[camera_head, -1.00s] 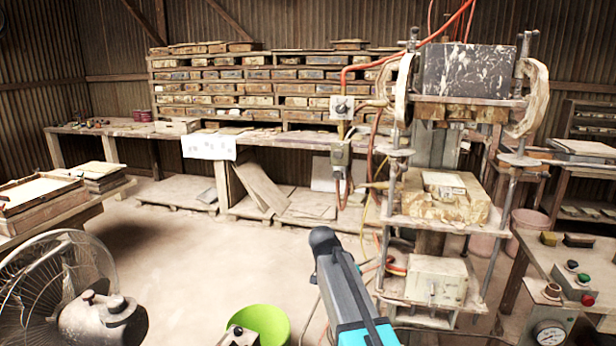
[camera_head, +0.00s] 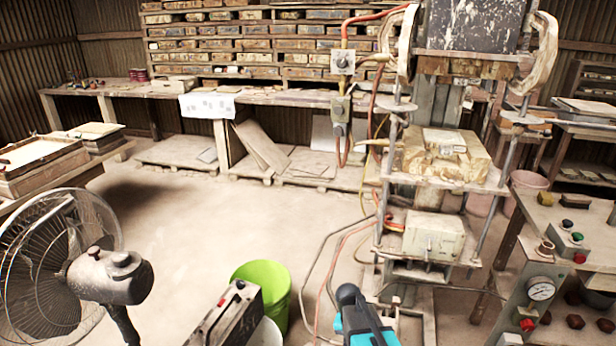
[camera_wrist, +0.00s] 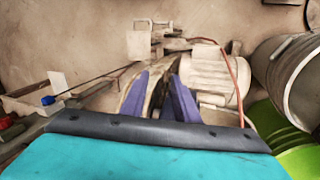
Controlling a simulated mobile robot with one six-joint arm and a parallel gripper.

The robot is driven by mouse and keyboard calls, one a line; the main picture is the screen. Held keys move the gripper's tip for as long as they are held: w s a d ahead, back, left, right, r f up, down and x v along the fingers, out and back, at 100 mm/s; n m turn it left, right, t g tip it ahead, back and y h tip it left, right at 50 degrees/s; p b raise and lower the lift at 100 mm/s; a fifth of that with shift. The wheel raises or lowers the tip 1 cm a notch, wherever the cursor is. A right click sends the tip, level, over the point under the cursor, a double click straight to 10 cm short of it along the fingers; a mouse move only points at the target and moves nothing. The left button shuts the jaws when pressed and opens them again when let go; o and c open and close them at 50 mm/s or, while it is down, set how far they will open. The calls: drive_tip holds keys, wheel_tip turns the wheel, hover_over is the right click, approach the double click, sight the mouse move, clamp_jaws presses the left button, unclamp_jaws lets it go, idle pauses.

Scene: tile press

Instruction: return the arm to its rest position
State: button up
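My arm (camera_head: 362,322), dark grey and teal, shows at the bottom edge of the head view, right of the green bucket (camera_head: 277,280). Its gripper is not visible there. In the wrist view my gripper (camera_wrist: 160,78) shows as two purple fingers with a gap between them. I see nothing clearly held; pale machinery shows behind and between the fingers. The wrist camera looks down at the floor and a pale motor-like body (camera_wrist: 212,75).
The tile press (camera_head: 440,165) stands right of centre, with cables on the floor beside it. A fan (camera_head: 110,275) is at lower left and a control table (camera_head: 560,230) at right. A bench (camera_head: 270,100) runs along the back.

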drive_tip(key=s+f+n+g+y, duration=0.1)
drive_tip(key=s+f, duration=0.4)
drive_tip(key=s, duration=0.5)
drive_tip(key=s+f+n+g+y, duration=0.1)
drive_tip(key=s+f+n, duration=0.1)
drive_tip(key=s+f, duration=0.3)
drive_tip(key=s+f+n+g+y, duration=0.1)
drive_tip(key=s+f, duration=0.4)
drive_tip(key=s, duration=0.9)
drive_tip(key=shift+s+a+f+n+g, duration=0.2)
drive_tip(key=shift+s+n+g, duration=0.1)
drive_tip(key=shift+g, duration=0.3)
drive_tip(key=shift+s, duration=0.15)
